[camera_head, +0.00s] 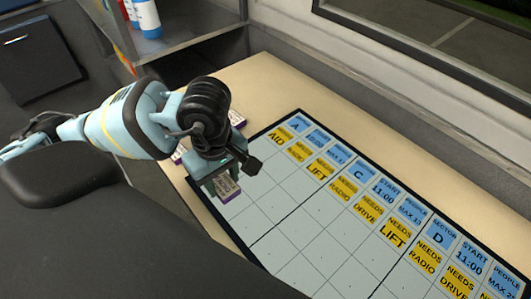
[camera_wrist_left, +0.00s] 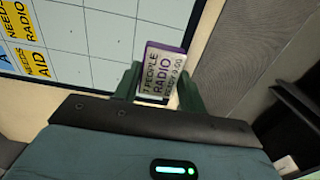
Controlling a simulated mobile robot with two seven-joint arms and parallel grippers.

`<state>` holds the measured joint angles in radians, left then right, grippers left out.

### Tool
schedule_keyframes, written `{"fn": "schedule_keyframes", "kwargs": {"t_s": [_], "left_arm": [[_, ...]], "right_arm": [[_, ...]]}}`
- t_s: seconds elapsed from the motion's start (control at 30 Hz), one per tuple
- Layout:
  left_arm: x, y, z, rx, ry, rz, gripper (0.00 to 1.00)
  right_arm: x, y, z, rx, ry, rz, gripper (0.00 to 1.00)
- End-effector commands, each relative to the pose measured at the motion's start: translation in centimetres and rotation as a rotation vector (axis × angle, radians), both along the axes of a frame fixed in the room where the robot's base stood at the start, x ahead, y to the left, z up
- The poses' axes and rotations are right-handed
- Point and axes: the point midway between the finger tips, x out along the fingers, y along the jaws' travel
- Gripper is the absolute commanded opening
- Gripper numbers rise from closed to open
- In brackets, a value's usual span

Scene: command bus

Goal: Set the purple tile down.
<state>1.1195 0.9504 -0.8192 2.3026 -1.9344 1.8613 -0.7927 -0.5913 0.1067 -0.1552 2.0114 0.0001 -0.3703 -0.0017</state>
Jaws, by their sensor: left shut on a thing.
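The purple tile (camera_wrist_left: 162,72) has a white face, a purple edge and printed words that include "PEOPLE" and "RADIO". My left gripper (camera_wrist_left: 158,92) is shut on it, with one finger on each side. In the head view, the held tile (camera_head: 227,187) shows below my left gripper (camera_head: 222,182), over the near left edge of the gridded board (camera_head: 285,205). I cannot tell whether the tile touches the board. My right gripper is not in view.
More purple-edged tiles (camera_head: 237,119) lie on the beige table (camera_head: 268,82) behind my left arm, partly hidden. Blue and yellow labels line the board's far side; its visible pale cells are empty. A grey shelf (camera_head: 185,40) with bottles (camera_head: 147,17) stands at the back left.

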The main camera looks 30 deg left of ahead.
Motion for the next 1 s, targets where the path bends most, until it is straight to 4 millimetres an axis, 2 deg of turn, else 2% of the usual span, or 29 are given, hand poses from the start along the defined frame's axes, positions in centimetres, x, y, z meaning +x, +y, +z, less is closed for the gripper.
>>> {"fn": "schedule_keyframes", "kwargs": {"t_s": [0.7,0.83,1.0], "left_arm": [[13.0,-0.4,-1.1,-0.002,0.000,0.002,0.18],[14.5,-0.4,-1.3,-0.002,-0.002,0.001,0.18],[15.1,-0.3,-1.4,0.000,-0.001,0.001,0.18]], "right_arm": [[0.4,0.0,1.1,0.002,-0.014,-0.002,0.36],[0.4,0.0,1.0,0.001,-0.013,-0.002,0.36],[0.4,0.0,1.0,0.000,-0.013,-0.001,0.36]]}}
